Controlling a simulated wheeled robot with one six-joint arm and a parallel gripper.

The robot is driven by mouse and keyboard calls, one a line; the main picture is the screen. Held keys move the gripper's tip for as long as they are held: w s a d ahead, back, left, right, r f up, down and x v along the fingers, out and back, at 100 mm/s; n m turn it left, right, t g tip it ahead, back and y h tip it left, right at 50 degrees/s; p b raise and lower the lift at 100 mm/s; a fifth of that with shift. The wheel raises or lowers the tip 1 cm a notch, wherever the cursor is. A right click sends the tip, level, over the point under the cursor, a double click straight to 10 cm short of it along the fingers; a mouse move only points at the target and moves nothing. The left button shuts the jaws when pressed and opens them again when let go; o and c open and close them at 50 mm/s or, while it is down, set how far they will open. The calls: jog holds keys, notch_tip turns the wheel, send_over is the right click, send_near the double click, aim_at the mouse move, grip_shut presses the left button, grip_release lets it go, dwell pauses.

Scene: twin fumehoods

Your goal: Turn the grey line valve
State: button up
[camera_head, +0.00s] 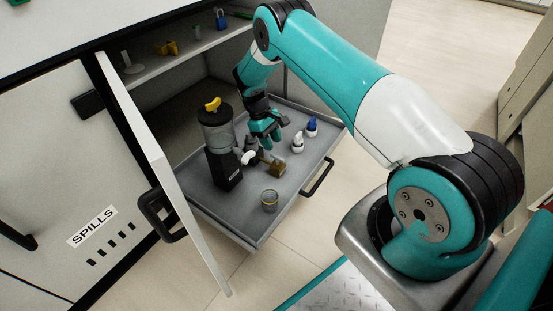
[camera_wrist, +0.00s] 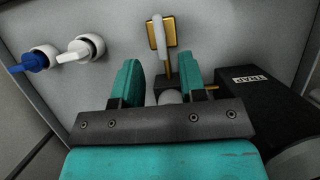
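A brass valve body (camera_head: 277,168) sits on the pull-out tray, beside the black trap box. In the wrist view a pale grey lever (camera_wrist: 156,35) lies over a brass plate (camera_wrist: 170,32), and a thin brass stem runs from it toward my gripper. I take this to be the grey line valve. My gripper (camera_wrist: 159,72) is open, its two teal fingers apart on either side of the stem. A rounded grey part (camera_wrist: 170,97) shows between the fingers, partly hidden. In the head view my gripper (camera_head: 267,134) points down, just behind the brass body.
The black box (camera_wrist: 262,95) marked TRAP stands close to one finger. A small cup (camera_head: 269,200) is near the front. An open cabinet door (camera_head: 165,180) borders the tray's left.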

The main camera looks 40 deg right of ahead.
aim_at(278, 156)
jog(key=b+x, duration=0.1)
jog(key=x, duration=0.4)
jog(key=shift+f+b, duration=0.3)
jog(key=shift+b, duration=0.1)
grip_shut()
